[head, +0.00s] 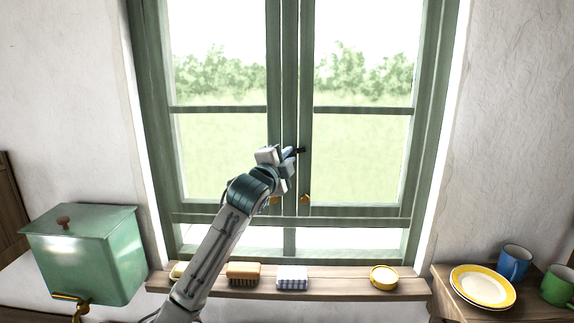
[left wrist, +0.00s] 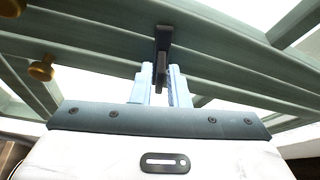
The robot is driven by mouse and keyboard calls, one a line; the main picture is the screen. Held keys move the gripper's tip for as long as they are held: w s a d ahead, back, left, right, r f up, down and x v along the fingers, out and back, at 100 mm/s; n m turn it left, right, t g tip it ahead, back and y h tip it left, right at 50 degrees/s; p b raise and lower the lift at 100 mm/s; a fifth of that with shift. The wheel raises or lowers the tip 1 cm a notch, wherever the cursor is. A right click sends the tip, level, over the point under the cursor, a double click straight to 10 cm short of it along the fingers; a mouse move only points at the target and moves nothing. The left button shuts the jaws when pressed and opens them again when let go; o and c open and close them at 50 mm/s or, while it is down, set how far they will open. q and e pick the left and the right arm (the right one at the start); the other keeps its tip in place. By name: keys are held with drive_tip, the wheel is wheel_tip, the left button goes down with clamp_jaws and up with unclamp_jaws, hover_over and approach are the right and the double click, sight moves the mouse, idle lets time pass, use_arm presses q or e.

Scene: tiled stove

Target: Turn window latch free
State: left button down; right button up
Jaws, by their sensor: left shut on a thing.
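The window latch (head: 301,150) is a small dark piece on the middle frame of the green window (head: 290,60). My left gripper (head: 290,155) reaches up to it from below left. In the left wrist view the dark latch (left wrist: 163,40) hangs from the green frame, and its lower part sits between the two pale blue fingers of my left gripper (left wrist: 160,85), which is shut on it. In the head view my gripper hides part of the latch. The two window sashes look closed. My right gripper is not in view.
Brass knobs (head: 305,198) sit below the latch. The wooden sill (head: 340,290) holds a brush (head: 244,273), a checked cloth (head: 292,278) and a yellow-rimmed dish (head: 384,277). A green tank (head: 90,255) hangs left. Plates (head: 482,287) and mugs (head: 514,262) stand right.

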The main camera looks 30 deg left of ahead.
use_arm(q)
drive_tip(key=n+y+b, duration=0.2)
drive_tip(key=n+b, duration=0.4)
drive_tip(key=n+y+b, duration=0.3)
drive_tip(key=n+b, duration=0.3)
drive_tip(key=n, duration=0.1)
drive_tip(key=n+y+b, duration=0.3)
drive_tip(key=n+b, duration=0.3)
drive_tip(key=shift+w+d+f+n, duration=0.2)
drive_tip(key=shift+d+f+n, duration=0.1)
drive_tip(key=shift+f+n, duration=0.1)
drive_tip(key=c, duration=1.6)
unclamp_jaws()
drive_tip(key=shift+r, duration=0.1)
drive_tip(key=shift+o, duration=0.2)
